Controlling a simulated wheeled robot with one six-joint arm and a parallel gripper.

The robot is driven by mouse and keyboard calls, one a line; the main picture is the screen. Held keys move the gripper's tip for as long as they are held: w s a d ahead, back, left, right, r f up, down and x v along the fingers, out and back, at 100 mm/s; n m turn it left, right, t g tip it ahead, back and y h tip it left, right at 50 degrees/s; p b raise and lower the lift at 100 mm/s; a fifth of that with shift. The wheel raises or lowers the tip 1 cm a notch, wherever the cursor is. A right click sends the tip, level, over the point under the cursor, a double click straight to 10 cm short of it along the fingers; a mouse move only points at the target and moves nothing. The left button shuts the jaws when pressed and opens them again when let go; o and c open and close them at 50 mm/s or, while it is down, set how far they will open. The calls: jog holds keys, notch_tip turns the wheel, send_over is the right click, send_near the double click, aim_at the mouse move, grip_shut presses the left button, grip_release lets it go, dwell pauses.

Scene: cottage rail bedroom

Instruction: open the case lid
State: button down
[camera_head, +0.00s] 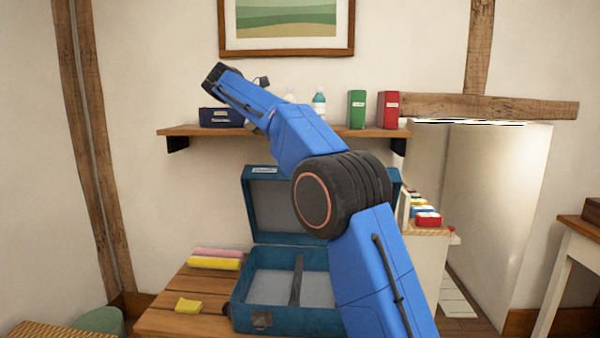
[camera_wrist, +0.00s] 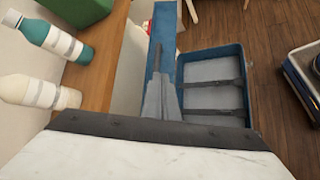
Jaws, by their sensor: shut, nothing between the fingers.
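The blue case (camera_head: 285,318) stands on a slatted wooden table with its grey-lined inside and dark strap showing. Its lid (camera_head: 270,205) stands up from the back edge, grey lining facing out, so the case is open. My arm hides the right part of lid and case. In the wrist view the case (camera_wrist: 213,85) lies below, at right of centre, with the lid edge (camera_wrist: 163,25) at its left. My gripper (camera_wrist: 162,75) is shut and empty there, its grey fingers overlapping the lid in the picture; contact cannot be told. In the head view the fingers are not clearly visible.
A wall shelf (camera_head: 180,130) above the case holds a dark blue box (camera_head: 220,117), bottles (camera_head: 319,103), and green (camera_head: 356,108) and red (camera_head: 388,108) boxes. Yellow and pink rolls (camera_head: 215,262) and a yellow cloth (camera_head: 188,305) lie left of the case. Floor shows at right.

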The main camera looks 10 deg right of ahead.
jog(key=s+d+f+m+y, duration=0.1)
jog(key=s+d+f+y, duration=0.2)
jog(key=s, duration=0.5)
jog(key=s+d+f+m, duration=0.1)
jog(key=s+d+f, duration=0.2)
jog(key=s+d, duration=0.3)
jog(key=s+d+f+m+y, duration=0.1)
jog(key=s+d+f+y, duration=0.15)
jog(key=s, duration=0.65)
jog(key=s+a+f+m+t+y, duration=0.2)
jog(key=s+f+m+t+y, duration=0.3)
jog(key=s+f, duration=1.45)
jog(key=w+a+m+t, duration=0.2)
jog(key=w+a+t, duration=0.2)
jog(key=w, duration=0.7)
jog(key=w+a+m+t, duration=0.1)
jog(key=w+a+t, duration=0.2)
jog(key=w, duration=0.8)
jog(key=w+d+r+m+t+h, duration=0.2)
jog(key=w+r, duration=0.3)
jog(key=w, duration=0.5)
jog(key=w+d+r+m+t+h, duration=0.2)
jog(key=w+r+t+h, duration=0.3)
jog(key=w, duration=0.5)
jog(key=shift+r, duration=0.4)
